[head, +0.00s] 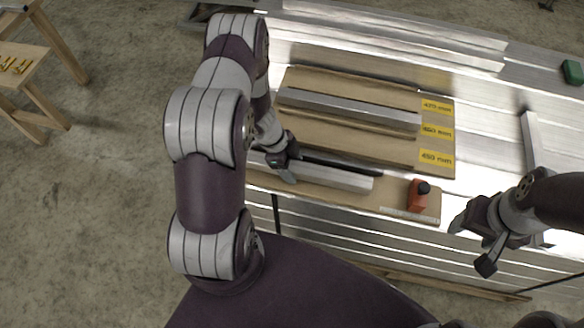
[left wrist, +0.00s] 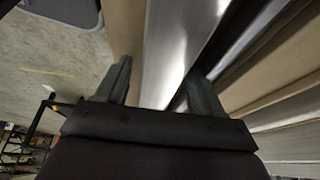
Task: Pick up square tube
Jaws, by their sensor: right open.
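Bright metal square tubes lie on the wooden board in the head view: one along the front (head: 345,180) and one further back (head: 350,108). A third metal bar (head: 530,140) lies at the right. My left gripper (head: 287,165) is at the front tube, partly hidden by my arm. In the left wrist view its fingers (left wrist: 158,68) stand apart on either side of a shiny tube (left wrist: 180,45). A narrow gap shows beside the left finger; contact on the right is unclear. My right gripper (head: 472,245) is open and empty at the table's front right edge.
A dark bar (head: 340,163) lies just behind the front tube. An orange block with a black knob (head: 418,195) stands at the board's front right. Yellow labels (head: 437,132) line the board's right side. A green block (head: 572,72) sits far right. Bare metal surface lies between.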

